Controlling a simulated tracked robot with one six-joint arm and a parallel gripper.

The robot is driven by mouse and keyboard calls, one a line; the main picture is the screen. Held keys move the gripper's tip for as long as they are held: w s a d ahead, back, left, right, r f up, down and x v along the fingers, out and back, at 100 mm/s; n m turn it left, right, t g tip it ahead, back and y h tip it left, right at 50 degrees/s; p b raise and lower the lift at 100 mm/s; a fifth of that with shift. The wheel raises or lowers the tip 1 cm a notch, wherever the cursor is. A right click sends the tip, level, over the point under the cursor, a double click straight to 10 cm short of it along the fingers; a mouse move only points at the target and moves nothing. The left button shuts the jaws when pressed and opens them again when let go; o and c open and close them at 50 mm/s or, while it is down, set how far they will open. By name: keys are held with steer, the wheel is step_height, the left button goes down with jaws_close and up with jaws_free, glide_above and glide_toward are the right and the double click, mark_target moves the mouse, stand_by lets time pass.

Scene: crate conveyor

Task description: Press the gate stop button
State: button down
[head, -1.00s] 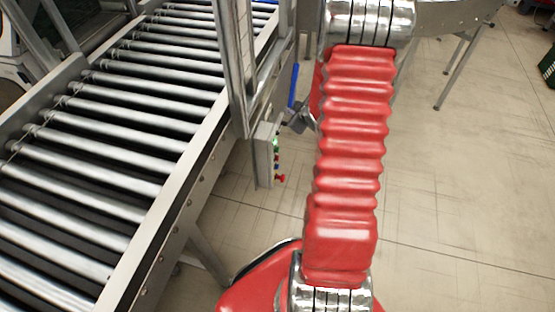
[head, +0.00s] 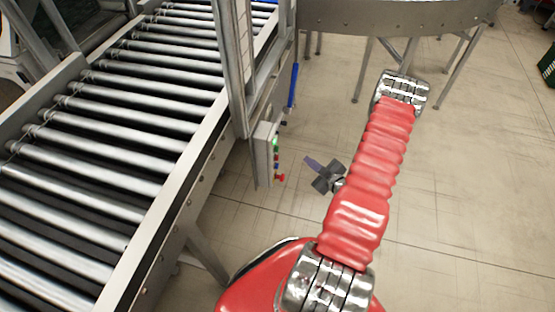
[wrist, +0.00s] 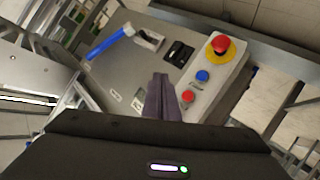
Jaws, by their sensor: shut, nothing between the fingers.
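A narrow control box (head: 263,155) is fixed beside the conveyor's gate post; its face shows in the wrist view (wrist: 222,82). It carries a red mushroom button on a yellow ring (wrist: 220,44), a blue button (wrist: 202,76) and a small red button (wrist: 188,96). In the head view a green light (head: 275,142) shows at its top. The labels are too small to read, so I cannot tell which is the gate stop. My gripper (head: 308,160) is shut and empty, apart from the box to its right. In the wrist view its fingers (wrist: 160,82) partly cover the panel near the small red button.
A blue-handled lever (head: 293,85) stands on the gate post above the box; it also shows in the wrist view (wrist: 110,44). The roller conveyor (head: 120,120) fills the left. A curved conveyor (head: 400,17) crosses behind. Floor on the right is open.

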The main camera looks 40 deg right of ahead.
mark_target(278, 158)
steer(key=shift+s+a+f+t, duration=0.4)
steer(key=shift+s+f, duration=0.3)
steer(key=shift+s, duration=0.1)
steer(key=shift+a, duration=0.1)
steer(key=w+a, duration=0.5)
steer(key=w, duration=0.2)
steer(key=shift+w+a, duration=0.15)
steer(key=shift+a, duration=0.05)
stand_by(2.0)
steer(key=shift+w+a, duration=0.15)
steer(key=shift+w, duration=0.05)
steer(key=shift+w+a, duration=0.3)
steer(key=shift+w, duration=0.05)
stand_by(1.2)
steer(key=shift+d, duration=0.1)
steer(key=shift+s+d, duration=0.45)
steer(key=shift+s, duration=0.25)
